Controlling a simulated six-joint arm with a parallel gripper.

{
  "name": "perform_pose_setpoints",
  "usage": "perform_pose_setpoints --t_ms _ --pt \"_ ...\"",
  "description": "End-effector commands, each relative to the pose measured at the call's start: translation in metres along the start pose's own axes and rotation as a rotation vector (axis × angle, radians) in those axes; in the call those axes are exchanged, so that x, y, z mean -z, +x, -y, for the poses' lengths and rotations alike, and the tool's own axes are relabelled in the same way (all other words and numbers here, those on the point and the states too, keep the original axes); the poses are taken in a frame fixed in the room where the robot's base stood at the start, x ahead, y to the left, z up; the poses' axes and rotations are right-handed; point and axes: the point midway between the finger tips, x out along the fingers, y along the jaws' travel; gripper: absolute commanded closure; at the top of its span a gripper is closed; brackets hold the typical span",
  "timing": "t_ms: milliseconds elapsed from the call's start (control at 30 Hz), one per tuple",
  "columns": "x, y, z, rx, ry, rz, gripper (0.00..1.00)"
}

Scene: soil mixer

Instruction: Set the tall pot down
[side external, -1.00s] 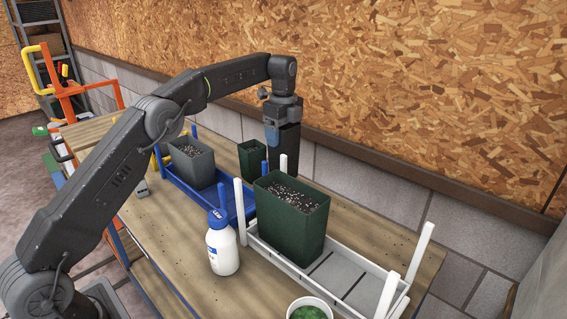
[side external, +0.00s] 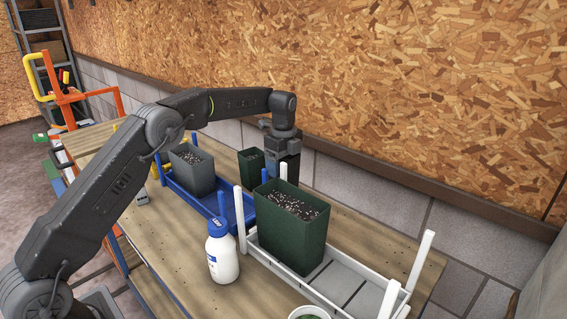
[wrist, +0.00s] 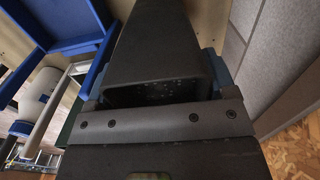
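The tall pot is dark, nearly black, and shows in the side view (side external: 291,168) and large in the wrist view (wrist: 165,50). My gripper (side external: 281,147) is shut on its upper end, with a bluish finger on each side in the wrist view (wrist: 152,90). The pot is upright behind the large green pot (side external: 290,232). Its lower part is hidden there, so I cannot tell whether its base touches the bench.
A white tray (side external: 345,290) with corner posts holds the large green pot. A blue tray (side external: 190,198) holds a grey pot (side external: 192,172). A small green pot (side external: 250,166) stands close to my gripper. A white bottle (side external: 222,258) stands in front. The wall is behind.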

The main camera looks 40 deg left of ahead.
Motion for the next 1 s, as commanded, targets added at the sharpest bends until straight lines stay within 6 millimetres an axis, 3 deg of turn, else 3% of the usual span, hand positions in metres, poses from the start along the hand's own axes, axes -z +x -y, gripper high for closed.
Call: perform_pose_setpoints --t_ms 200,500,1000 --pt "0.000 0.000 0.000 0.000 0.000 0.000 0.02" --pt "0.000 -0.004 0.000 0.001 0.000 0.000 0.01" --pt "0.000 -0.072 0.001 0.002 0.000 0.000 0.01"
